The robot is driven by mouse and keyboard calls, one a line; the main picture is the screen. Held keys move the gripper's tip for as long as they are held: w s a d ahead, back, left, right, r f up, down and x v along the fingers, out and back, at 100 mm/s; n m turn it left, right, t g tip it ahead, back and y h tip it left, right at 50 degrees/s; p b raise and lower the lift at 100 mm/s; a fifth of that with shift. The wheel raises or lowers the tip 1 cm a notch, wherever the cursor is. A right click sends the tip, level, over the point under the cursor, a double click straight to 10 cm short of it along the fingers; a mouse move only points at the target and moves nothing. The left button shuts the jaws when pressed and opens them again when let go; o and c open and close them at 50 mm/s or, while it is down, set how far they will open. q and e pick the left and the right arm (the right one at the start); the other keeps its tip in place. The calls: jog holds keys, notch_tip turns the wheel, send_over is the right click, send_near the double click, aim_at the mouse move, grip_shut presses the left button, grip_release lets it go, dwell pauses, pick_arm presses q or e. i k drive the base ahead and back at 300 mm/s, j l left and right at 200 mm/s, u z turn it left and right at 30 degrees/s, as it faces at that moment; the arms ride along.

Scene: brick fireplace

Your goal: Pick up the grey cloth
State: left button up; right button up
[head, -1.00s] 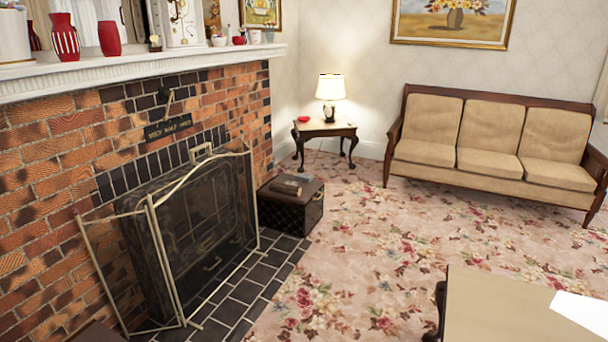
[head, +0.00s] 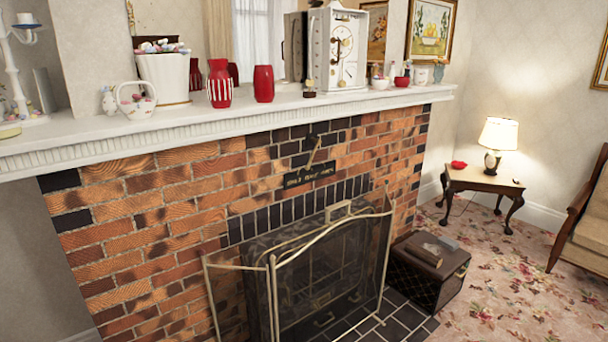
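I cannot make out a grey cloth in the head view. Neither of my grippers shows in this view, so I cannot see whether they hold anything.
A brick fireplace (head: 150,205) with a white mantel (head: 200,120) fills the left and middle. A folding fire screen (head: 330,262) stands before it. A dark chest (head: 428,270) sits beside the hearth. A side table (head: 484,182) holds a lit lamp (head: 498,136). Floral carpet (head: 490,310) lies clear at right.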

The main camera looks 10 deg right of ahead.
aim_at(446, 242)
jog(key=i+l, duration=0.25)
jog(key=i+l+u, duration=0.15)
jog(key=l, duration=0.3)
jog(key=i+l, duration=0.3)
jog(key=i+l+u, duration=0.1)
jog(key=i+l, duration=0.15)
jog(key=l, duration=0.2)
jog(key=i+l, duration=0.2)
jog(key=l, duration=0.2)
jog(key=i+l+u, duration=0.15)
jog(key=l, duration=0.25)
jog(key=i+l, duration=0.25)
jog(key=l, duration=0.15)
jog(key=i+l+u, duration=0.1)
jog(key=l, duration=0.3)
jog(key=i, duration=0.1)
